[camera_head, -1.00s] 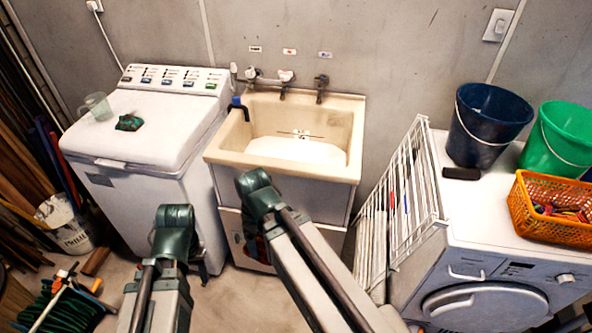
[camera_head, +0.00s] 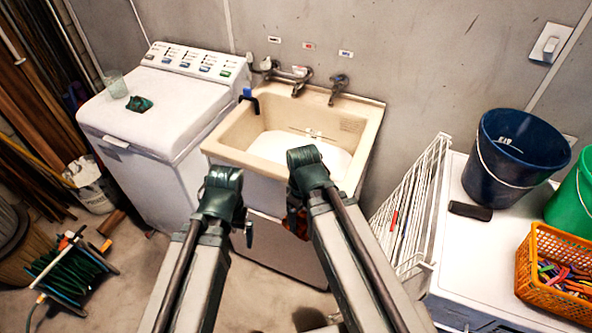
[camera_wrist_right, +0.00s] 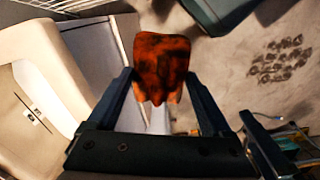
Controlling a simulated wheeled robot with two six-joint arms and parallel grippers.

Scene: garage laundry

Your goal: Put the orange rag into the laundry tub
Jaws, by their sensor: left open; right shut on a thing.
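The orange rag (camera_wrist_right: 161,68), with dark stains, hangs between the fingers of my right gripper (camera_wrist_right: 160,88) in the right wrist view. The gripper is shut on it. In the head view a small orange patch of the rag (camera_head: 299,226) shows beside my right arm, in front of the tub. The laundry tub (camera_head: 225,140) is cream, with a white basin floor, and stands against the wall; its rim also shows at the left of the right wrist view (camera_wrist_right: 62,62). My left gripper (camera_head: 248,234) is open, mostly hidden by its arm, low in front of the tub.
A white top-loading washer (camera_head: 165,110) stands left of the tub, with a green cloth (camera_head: 139,104) on it. A white drying rack (camera_head: 415,205) stands right of the tub. A blue bucket (camera_head: 512,155) and an orange basket (camera_head: 550,275) stand on the right-hand machine.

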